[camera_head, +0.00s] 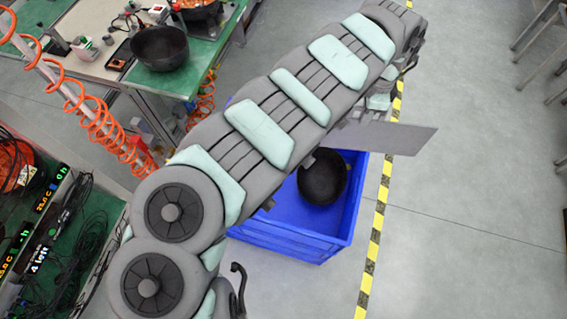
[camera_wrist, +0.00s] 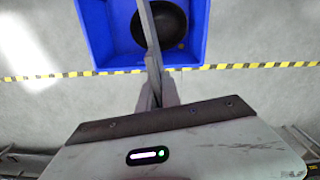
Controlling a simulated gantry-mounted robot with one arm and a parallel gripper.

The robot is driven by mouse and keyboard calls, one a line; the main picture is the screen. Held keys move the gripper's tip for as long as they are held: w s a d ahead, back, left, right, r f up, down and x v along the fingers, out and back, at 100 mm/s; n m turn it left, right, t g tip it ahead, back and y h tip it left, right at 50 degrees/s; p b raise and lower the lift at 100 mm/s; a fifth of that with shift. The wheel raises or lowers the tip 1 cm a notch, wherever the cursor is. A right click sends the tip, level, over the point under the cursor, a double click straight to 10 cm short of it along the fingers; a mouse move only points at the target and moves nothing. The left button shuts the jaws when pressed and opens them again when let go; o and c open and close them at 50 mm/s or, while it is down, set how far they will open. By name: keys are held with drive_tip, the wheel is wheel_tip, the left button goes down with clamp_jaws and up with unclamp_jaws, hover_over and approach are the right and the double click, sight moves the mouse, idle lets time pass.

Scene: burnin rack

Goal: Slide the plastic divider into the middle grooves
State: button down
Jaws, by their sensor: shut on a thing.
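The plastic divider is a thin grey flat panel (camera_head: 388,137) that sticks out to the right from behind my arm, above the blue crate. In the wrist view the divider (camera_wrist: 148,32) shows nearly edge-on as a narrow strip. My gripper (camera_wrist: 157,92) is shut on it and holds it over the crate's near side.
A black bowl-like thing (camera_head: 323,180) sits inside the crate. Yellow-black tape (camera_head: 372,235) runs along the floor beside it. A bench with another black bowl (camera_head: 160,47) stands at upper left, with orange coiled hoses (camera_head: 95,115).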

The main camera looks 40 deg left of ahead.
drive_tip(key=s+a+f+m+b, duration=0.1)
drive_tip(key=s+a+f, duration=0.1)
drive_tip(key=a+f, duration=0.1)
drive_tip(key=s+a+f+m+b, duration=0.1)
drive_tip(key=s+a+f+m, duration=0.1)
drive_tip(key=a+f, duration=0.1)
drive_tip(key=s+a+f+m, duration=0.2)
drive_tip(key=a+f, duration=0.1)
drive_tip(key=shift+s+a+b, duration=0.1)
drive_tip(key=shift+s+b, duration=0.2)
drive_tip(key=shift+b, duration=0.1)
drive_tip(key=s+a+f+m+b, duration=0.2)
drive_tip(key=s+a+f+m, duration=0.4)
drive_tip(key=s+a+f, duration=0.15)
wheel_tip(320, 180, down, 20)
drive_tip(key=b, duration=0.6)
drive_tip(key=shift+s, duration=0.2)
drive_tip(key=shift+r, duration=0.1)
drive_tip(key=shift+b, duration=0.3)
drive_tip(key=c, duration=2)
unclamp_jaws()
drive_tip(key=shift+d+f, duration=0.1)
drive_tip(key=shift+f, duration=0.1)
drive_tip(key=o, duration=0.5)
drive_tip(key=shift+c, duration=0.2)
